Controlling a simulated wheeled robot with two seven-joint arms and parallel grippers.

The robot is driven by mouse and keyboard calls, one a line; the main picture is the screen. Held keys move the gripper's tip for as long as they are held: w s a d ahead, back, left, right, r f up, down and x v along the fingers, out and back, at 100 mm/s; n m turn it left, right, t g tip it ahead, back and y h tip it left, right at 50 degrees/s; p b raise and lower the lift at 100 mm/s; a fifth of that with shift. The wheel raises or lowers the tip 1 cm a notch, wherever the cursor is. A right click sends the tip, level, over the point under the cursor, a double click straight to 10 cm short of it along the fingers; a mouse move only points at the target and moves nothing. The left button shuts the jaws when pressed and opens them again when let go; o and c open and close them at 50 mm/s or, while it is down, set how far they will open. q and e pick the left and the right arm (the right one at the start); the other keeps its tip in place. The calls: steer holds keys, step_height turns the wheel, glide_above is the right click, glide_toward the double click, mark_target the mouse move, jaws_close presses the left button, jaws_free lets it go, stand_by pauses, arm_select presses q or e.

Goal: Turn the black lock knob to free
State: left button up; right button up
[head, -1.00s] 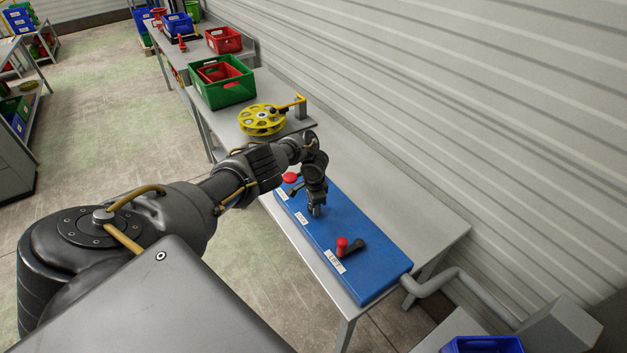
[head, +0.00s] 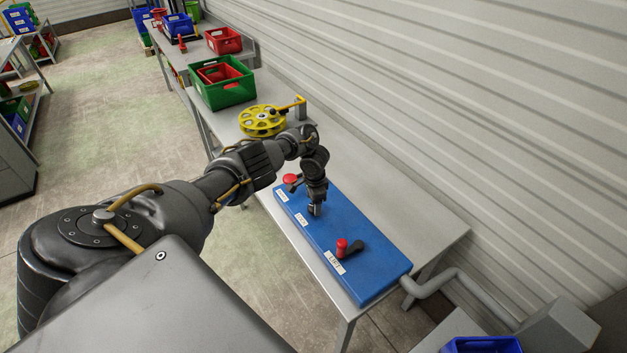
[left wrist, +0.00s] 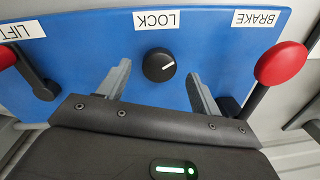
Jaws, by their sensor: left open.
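The black lock knob (left wrist: 158,65) is round with a white pointer line and sits on the blue panel (left wrist: 95,50) by the LOCK label (left wrist: 157,20). In the left wrist view its line slants toward the upper right. My left gripper (left wrist: 158,85) is open, one finger on each side of the knob's position, and neither finger visibly touches it. In the head view my left gripper (head: 315,209) points down over the middle of the panel and hides the knob. My right gripper is not in view.
A red-knobbed brake lever (left wrist: 281,63) stands close to the right finger in the wrist view. A red-knobbed lift lever (head: 343,246) stands at the panel's near end. A yellow wheel (head: 262,120) lies beyond on the grey bench.

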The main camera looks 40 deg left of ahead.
mark_target(313, 207)
arm_select(q)
step_height(313, 207, up, 6)
steer(key=shift+r, duration=0.1)
step_height(313, 207, up, 2)
steer(key=shift+s+d, duration=0.1)
steer(key=shift+s, duration=0.05)
stand_by(0.6)
